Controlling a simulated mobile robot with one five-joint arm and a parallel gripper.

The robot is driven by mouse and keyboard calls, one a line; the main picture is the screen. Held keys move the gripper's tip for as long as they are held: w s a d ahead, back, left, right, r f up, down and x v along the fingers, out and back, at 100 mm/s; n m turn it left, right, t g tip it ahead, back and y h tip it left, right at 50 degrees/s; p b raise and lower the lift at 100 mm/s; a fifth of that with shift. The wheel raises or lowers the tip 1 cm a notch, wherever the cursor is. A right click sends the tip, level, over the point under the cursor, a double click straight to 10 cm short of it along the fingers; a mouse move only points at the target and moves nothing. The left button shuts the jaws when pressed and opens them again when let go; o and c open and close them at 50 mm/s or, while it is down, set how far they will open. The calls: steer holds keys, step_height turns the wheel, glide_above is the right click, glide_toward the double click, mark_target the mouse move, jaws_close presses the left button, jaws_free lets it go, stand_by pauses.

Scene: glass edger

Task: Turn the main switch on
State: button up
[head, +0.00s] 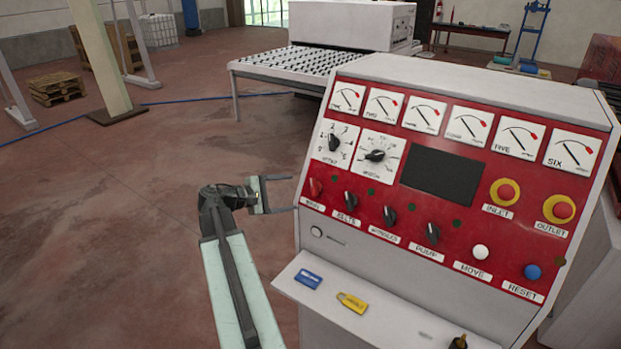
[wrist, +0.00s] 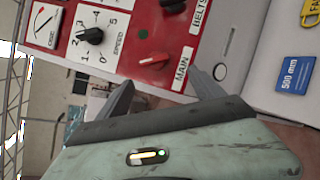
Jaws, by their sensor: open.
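The main switch is a red knob (head: 313,187) at the lower left of the red control panel (head: 378,183), above a label that reads MAIN in the wrist view. In the wrist view the red knob (wrist: 154,60) lies just beyond my fingertips, roughly between them. My gripper (head: 294,193) is at the left edge of the panel in the head view, with its two fingers apart and nothing between them. In the wrist view my gripper (wrist: 170,80) is also open. I cannot tell whether a finger touches the panel.
Black knobs for belts (head: 350,201), wheels (head: 389,216) and pump (head: 432,233) sit right of the main switch. A speed dial (head: 334,143) is above it. A shelf below holds a blue tag (head: 308,279) and a yellow tag (head: 352,302).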

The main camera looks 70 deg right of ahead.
mark_target(314, 187)
steer(key=x, duration=0.3)
steer(key=r+b+x, duration=0.1)
steer(key=x, duration=0.1)
steer(key=b+x, duration=0.1)
steer(key=x, duration=0.2)
steer(key=shift+s+d, duration=0.3)
steer(key=shift+s, duration=0.2)
steer(key=shift+c, duration=0.4)
